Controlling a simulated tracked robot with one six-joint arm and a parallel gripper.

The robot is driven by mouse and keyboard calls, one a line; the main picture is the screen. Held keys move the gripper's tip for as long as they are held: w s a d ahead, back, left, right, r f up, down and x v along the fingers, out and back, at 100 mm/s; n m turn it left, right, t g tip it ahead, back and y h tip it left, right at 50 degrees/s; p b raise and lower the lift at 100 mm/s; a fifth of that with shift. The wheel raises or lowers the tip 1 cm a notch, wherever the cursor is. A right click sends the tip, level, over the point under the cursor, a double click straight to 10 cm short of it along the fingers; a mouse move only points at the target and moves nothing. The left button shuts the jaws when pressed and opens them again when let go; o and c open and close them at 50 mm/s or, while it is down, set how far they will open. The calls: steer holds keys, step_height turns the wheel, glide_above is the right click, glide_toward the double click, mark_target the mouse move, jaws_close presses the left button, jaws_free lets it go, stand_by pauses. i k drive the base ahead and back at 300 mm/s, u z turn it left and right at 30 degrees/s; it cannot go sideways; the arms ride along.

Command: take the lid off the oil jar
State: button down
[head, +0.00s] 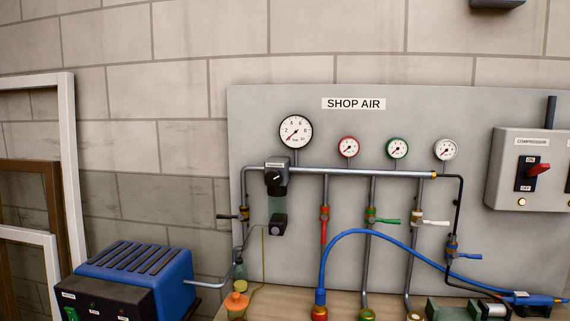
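The jar (237,316) stands at the bottom edge in the head view, on the wooden bench just right of the blue box. Its orange lid (236,302) has a rounded knob on top and sits on the jar. Only the top of the jar's greenish body shows; the rest is cut off by the frame. I take this to be the oil jar, as no label on it can be read. My gripper is not in view.
A blue box (135,270) with a black front stands close left of the jar. Pipes, valves and a blue hose (385,234) rise on the grey SHOP AIR panel (420,120) behind and right. The wooden bench top (275,302) is bare just right of the jar.

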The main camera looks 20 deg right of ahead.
mark_target(237, 302)
steer(key=k, duration=1.35)
steer(key=u, duration=0.15)
steer(key=i, duration=0.45)
steer(key=u, duration=0.55)
steer(key=i, duration=1.3)
steer(key=u, duration=0.05)
